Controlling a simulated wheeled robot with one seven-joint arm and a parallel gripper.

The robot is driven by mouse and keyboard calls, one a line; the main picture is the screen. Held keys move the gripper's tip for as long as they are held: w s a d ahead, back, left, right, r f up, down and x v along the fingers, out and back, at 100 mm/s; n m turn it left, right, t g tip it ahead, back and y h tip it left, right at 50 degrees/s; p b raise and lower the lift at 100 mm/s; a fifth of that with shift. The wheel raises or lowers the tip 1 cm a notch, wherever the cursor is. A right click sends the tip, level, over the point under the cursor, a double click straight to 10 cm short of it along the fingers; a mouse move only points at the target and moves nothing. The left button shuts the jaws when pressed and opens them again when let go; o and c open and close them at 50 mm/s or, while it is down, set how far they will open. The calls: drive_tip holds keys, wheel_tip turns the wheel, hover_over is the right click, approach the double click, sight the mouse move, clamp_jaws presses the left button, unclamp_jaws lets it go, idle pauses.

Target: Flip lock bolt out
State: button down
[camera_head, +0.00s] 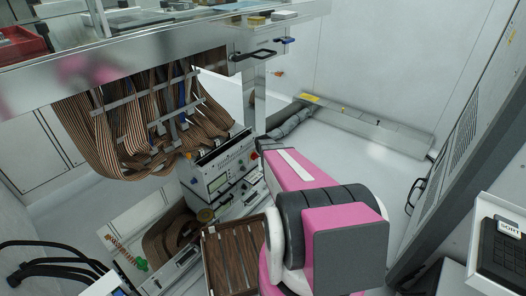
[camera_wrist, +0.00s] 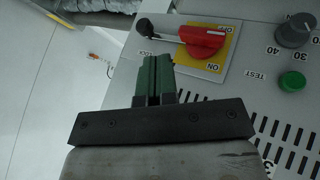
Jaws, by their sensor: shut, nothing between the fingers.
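In the wrist view, a red rotary switch (camera_wrist: 203,39) sits on a yellow plate marked ON and OFF. A lock bolt with a round black knob (camera_wrist: 145,26) and a thin rod lies left of it. The rod points right toward the red switch, its end close to the switch. The word LOCK is printed below the knob. My gripper (camera_wrist: 158,68) has green fingers pressed together, empty, just below the bolt and left of the yellow plate in the picture. Any contact with the panel cannot be told. In the head view my arm hides the gripper and the bolt cannot be made out.
The panel also carries a green TEST button (camera_wrist: 292,81), a grey dial (camera_wrist: 295,30) and vent slots. In the head view, an instrument unit (camera_head: 222,172) stands below hanging ribbon cables (camera_head: 135,125). A metal bench (camera_head: 170,50) overhangs. Open floor lies to the right.

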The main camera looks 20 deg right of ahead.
drive_tip(key=x, duration=0.8)
drive_tip(key=w+d, duration=0.1)
drive_tip(key=d, duration=0.1)
drive_tip(key=shift+w+d, duration=0.35)
drive_tip(key=shift+s+r, duration=0.1)
drive_tip(key=shift+r, duration=0.05)
drive_tip(key=v, duration=1)
drive_tip(key=shift+a, duration=0.15)
